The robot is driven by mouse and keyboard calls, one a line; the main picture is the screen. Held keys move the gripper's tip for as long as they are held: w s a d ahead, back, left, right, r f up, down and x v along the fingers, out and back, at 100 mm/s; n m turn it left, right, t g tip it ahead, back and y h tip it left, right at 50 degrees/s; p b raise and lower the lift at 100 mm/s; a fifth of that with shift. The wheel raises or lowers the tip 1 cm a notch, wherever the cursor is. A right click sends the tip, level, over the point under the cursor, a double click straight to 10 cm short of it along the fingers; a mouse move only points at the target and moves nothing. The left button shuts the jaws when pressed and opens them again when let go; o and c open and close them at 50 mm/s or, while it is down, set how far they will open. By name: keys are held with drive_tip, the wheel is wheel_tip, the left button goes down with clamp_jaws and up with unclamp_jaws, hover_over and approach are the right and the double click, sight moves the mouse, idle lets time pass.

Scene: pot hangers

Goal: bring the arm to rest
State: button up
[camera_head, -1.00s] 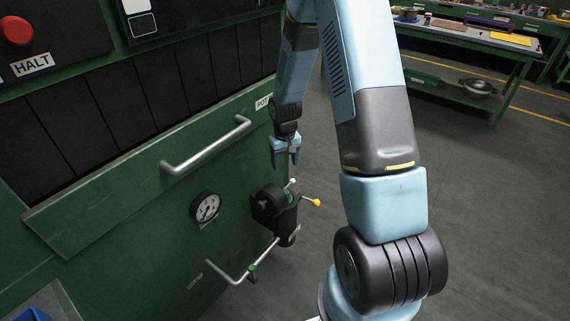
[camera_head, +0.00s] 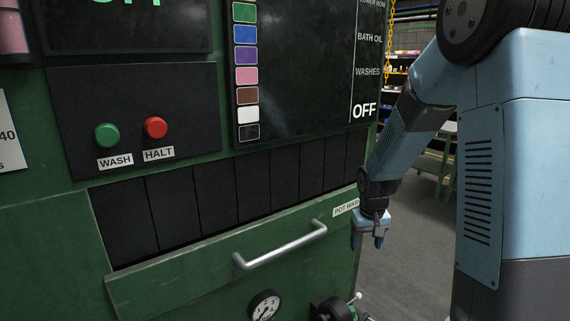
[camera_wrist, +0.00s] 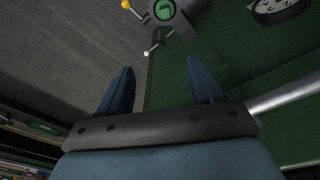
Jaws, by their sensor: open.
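My gripper (camera_head: 370,240) hangs at the right end of the green machine, fingers pointing down, beside the right end of its front panel. In the wrist view my gripper (camera_wrist: 160,92) shows two blue fingers spread apart with nothing between them. Beyond the fingers lie the grey floor and the green machine front. My blue arm fills the right side of the head view, bent down toward the gripper.
The green machine carries a silver bar handle (camera_head: 280,245), a gauge (camera_head: 264,305), a black valve (camera_head: 332,309), a green button (camera_head: 107,135) and a red button (camera_head: 156,128). Open floor (camera_head: 405,245) and shelves (camera_head: 405,75) lie to the right.

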drive_tip(key=s+r+t, duration=0.2)
drive_tip(key=s+r, duration=0.8)
drive_tip(key=r, duration=0.6)
drive_tip(key=s+r+t, duration=0.1)
drive_tip(key=s+r, duration=0.3)
drive_tip(key=s, duration=0.3)
drive_tip(key=s+r+t, duration=0.1)
drive_tip(key=s+r, duration=0.2)
drive_tip(key=s, duration=0.5)
drive_tip(key=shift+s+r+m, duration=0.2)
drive_tip(key=shift+r+m, duration=0.15)
drive_tip(key=shift+m, duration=0.05)
drive_tip(key=shift+a, duration=0.1)
drive_tip(key=shift+c, duration=0.3)
